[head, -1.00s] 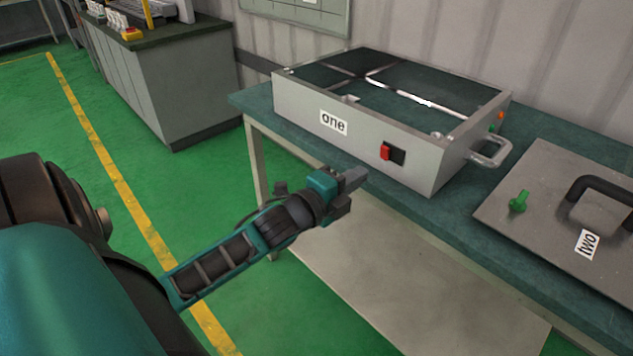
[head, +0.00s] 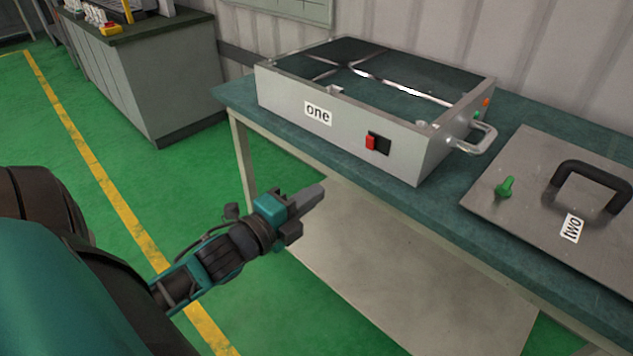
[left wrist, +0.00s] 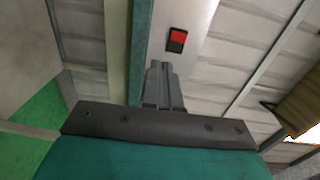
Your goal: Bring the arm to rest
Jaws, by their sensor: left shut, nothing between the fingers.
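My left gripper (head: 308,200) is shut and empty. In the head view it is in front of the table, apart from the table edge and the box. In the left wrist view its fingers (left wrist: 160,80) are together, with the red and black switch (left wrist: 177,40) beyond them. My right gripper is not in view.
A metal box labelled "one" (head: 345,132), open at the top, stands on the green-topped table (head: 237,97). A flat panel labelled "two" (head: 530,200), with a black handle and green knob, lies to its right. A grey cabinet (head: 165,85) stands at the back left. Green floor is clear between them.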

